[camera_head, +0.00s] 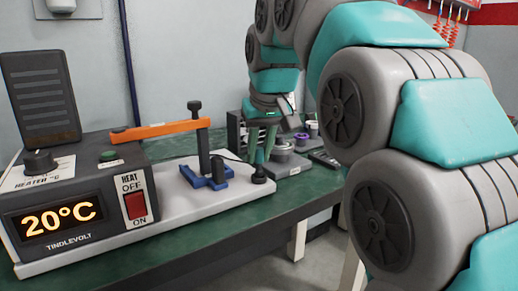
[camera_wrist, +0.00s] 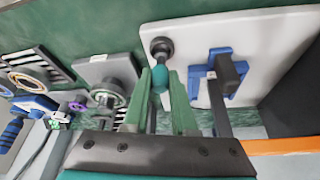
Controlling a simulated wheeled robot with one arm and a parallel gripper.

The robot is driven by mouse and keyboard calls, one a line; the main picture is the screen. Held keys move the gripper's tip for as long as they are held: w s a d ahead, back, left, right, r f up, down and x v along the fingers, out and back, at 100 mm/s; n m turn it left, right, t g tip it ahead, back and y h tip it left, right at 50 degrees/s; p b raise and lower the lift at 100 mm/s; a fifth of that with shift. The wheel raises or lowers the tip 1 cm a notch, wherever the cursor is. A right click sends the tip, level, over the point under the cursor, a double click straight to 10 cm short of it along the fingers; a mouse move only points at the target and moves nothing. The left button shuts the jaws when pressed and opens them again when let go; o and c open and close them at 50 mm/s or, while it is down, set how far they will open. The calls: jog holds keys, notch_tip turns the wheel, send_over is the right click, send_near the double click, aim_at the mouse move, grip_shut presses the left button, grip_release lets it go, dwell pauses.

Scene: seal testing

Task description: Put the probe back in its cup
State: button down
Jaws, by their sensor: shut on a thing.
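My gripper (camera_wrist: 162,84) has its two green fingers closed around the teal grip of the probe (camera_wrist: 159,77). In the head view my gripper (camera_head: 263,152) points down above the right end of the white base plate. The small round black cup (camera_wrist: 161,47) stands on that plate and also shows in the head view (camera_head: 259,175). The probe's end lies at or just over the cup. I cannot tell whether its tip is inside. The probe is mostly hidden by my fingers in the head view.
A heater unit (camera_head: 75,195) reading 20°C stands left, with an orange arm (camera_head: 160,130) reaching toward a blue stand (camera_head: 205,178) close beside the cup. Behind are a grey device with a round dish (camera_wrist: 108,92) and a purple-rimmed roll (camera_wrist: 77,106).

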jog(key=shift+f, duration=0.6)
dwell(0.6)
jog(key=c, duration=0.6)
grip_release()
jog(key=shift+c, duration=0.2)
jog(key=shift+r+p, duration=2.25)
jog(key=shift+r, duration=1.8)
